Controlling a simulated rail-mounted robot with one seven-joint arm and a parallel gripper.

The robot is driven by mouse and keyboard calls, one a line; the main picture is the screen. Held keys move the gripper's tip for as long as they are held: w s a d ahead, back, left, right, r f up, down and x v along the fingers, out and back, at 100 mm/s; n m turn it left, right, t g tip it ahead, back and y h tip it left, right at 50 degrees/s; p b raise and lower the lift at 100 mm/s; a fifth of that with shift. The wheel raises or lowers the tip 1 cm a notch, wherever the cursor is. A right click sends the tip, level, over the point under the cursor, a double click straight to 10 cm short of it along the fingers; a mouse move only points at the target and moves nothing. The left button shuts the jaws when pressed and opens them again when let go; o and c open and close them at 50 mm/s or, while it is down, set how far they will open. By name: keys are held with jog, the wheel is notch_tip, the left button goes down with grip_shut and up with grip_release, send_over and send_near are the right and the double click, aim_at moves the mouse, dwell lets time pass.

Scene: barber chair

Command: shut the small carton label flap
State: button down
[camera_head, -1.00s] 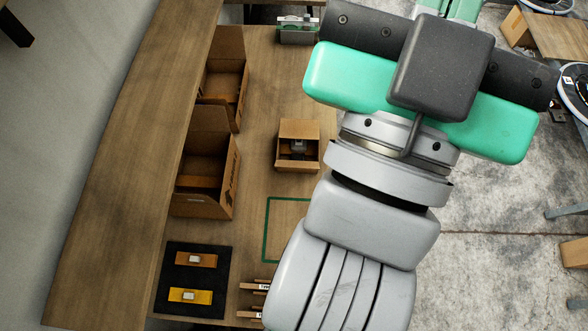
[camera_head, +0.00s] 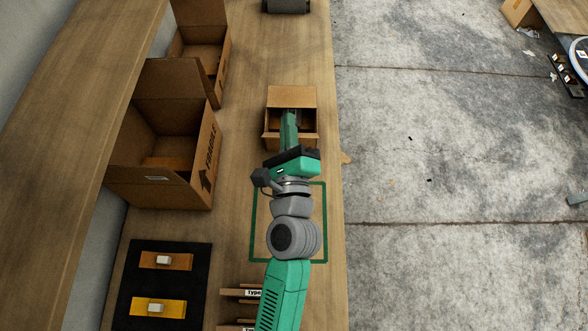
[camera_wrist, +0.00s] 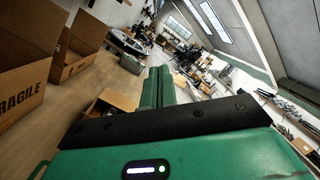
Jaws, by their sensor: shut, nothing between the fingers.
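The small brown carton (camera_head: 270,140) stands on the bench at the upper middle of the head view. Its flap (camera_head: 291,96) is at the carton's far side, up and away from the opening. My gripper (camera_head: 290,114) is shut and empty. Its green fingers reach over the carton's opening toward the flap and hide part of the inside. I cannot tell whether they touch the carton. In the wrist view, the shut fingers (camera_wrist: 159,72) point away from the camera, with a brown carton (camera_wrist: 118,97) partly hidden behind my gripper's body.
Large open cartons (camera_head: 190,150) stand on the left. A black mat (camera_head: 145,285) with an orange and a yellow block lies at the lower left. A green outlined square (camera_head: 255,225) marks the bench near me. Labelled racks (camera_head: 240,293) sit at the bottom.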

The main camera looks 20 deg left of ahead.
jog(key=s+d+f+m+g+h+b, duration=0.1)
jog(key=s+f+m+b, duration=0.3)
jog(key=f, duration=0.9)
jog(key=d+f+m+g+h+b, duration=0.1)
jog(key=f+m, duration=0.6)
jog(key=f, duration=0.6)
jog(key=w+a+r, duration=0.1)
jog(key=w+a, duration=0.1)
jog(key=w, duration=0.4)
jog(key=w+a+r, duration=0.1)
jog(key=w+a, duration=0.1)
jog(key=w, duration=0.4)
jog(key=shift+w+a+r+b, duration=0.15)
jog(key=shift+a+r+b, duration=0.1)
jog(key=shift+a+b, duration=0.15)
jog(key=shift+d, duration=0.1)
